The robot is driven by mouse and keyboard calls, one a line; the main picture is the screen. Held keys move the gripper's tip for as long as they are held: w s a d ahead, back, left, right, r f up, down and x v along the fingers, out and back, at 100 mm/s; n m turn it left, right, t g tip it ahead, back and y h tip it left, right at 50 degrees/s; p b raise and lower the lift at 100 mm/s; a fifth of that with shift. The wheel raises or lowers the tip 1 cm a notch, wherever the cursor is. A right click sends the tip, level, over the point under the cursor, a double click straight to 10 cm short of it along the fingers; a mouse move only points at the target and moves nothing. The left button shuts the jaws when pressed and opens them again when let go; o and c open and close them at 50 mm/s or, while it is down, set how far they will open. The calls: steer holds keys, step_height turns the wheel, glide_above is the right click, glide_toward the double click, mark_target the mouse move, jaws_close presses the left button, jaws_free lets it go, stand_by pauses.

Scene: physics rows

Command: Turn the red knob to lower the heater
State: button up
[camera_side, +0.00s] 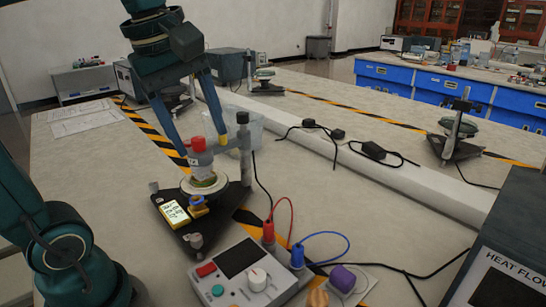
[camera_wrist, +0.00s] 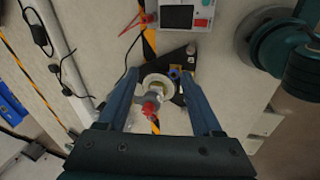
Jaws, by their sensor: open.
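The red knob (camera_side: 199,144) sits on top of the pale cylindrical heater (camera_side: 203,160) of a small stand. The heater hangs over a round pale plate (camera_side: 188,187) with a greenish patch in it; I cannot tell whether they touch. My gripper (camera_side: 203,148) points down with its two blue fingers apart, one on each side of the knob. In the wrist view the red knob (camera_wrist: 151,109) lies between the fingers of my gripper (camera_wrist: 162,76), with gaps on both sides. Contact with the knob is not visible.
A grey upright post (camera_side: 244,150) stands just right of the heater. A yellow-framed display (camera_side: 174,213) sits on the black base (camera_side: 184,238). A control box (camera_side: 240,275) with red and blue leads stands in front.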

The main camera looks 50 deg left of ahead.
steer(key=w+a+r+n+g, duration=0.1)
steer(key=w+a+n+g, duration=0.1)
steer(key=w+a+n, duration=0.5)
steer(key=n+g, duration=0.1)
steer(key=n, duration=0.4)
glide_above(198, 139)
step_height(198, 139, down, 3)
steer(key=shift+w+d+f, duration=0.15)
steer(key=shift+f, duration=0.05)
steer(key=shift+a+f+h, duration=0.3)
steer(key=shift+f, duration=2.45)
jaws_close()
